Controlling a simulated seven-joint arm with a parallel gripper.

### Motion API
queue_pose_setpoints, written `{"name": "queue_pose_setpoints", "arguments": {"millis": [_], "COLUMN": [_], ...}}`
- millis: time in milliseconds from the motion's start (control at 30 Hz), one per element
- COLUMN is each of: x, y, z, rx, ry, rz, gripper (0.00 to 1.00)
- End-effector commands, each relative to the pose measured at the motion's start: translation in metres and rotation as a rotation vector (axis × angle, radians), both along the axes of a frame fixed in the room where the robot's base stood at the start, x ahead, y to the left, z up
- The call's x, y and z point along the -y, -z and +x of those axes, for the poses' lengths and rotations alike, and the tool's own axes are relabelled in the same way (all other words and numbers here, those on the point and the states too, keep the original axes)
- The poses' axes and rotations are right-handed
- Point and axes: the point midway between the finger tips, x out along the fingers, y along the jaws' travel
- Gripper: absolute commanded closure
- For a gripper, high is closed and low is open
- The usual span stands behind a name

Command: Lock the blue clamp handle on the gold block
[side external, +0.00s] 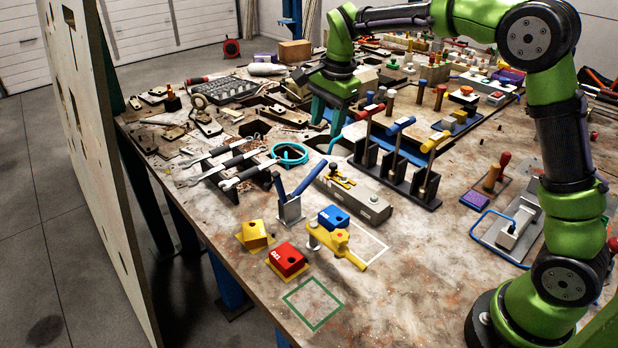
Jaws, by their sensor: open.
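A clamp with two long blue handles (308,180) stands on a grey metal bracket (290,211) near the middle of the table. Its handles spread upward in a V. A yellow block (255,234) sits on a yellow plate to its left front; I cannot tell whether this is the gold block. Another blue handle (401,125) tops an upright dark stand further back, between a red and a yellow one. My gripper (329,122) is open, with teal fingers pointing down, behind the two-handled clamp and apart from it. Whether anything lies between the fingers is unclear.
A red block (287,259), a blue block (333,217) and a yellow clamp (336,242) stand close in front. A long grey block (352,195) and wrenches on a rack (238,165) flank the blue-handled clamp. The table around the green square outline (313,304) is clear.

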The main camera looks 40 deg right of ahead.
Motion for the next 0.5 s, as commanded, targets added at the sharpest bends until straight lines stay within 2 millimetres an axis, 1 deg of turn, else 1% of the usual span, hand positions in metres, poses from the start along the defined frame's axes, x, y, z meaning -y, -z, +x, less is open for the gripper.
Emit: {"name": "queue_pose_setpoints", "arguments": {"millis": [33, 300, 500], "x": [0.000, -0.001, -0.002], "y": [0.013, 0.072, 0.108], "z": [0.001, 0.011, 0.017], "rx": [-0.006, -0.004, -0.002], "ry": [-0.001, -0.001, -0.002], "rz": [0.001, 0.000, -0.001], "gripper": [0.54, 0.54, 0.54]}}
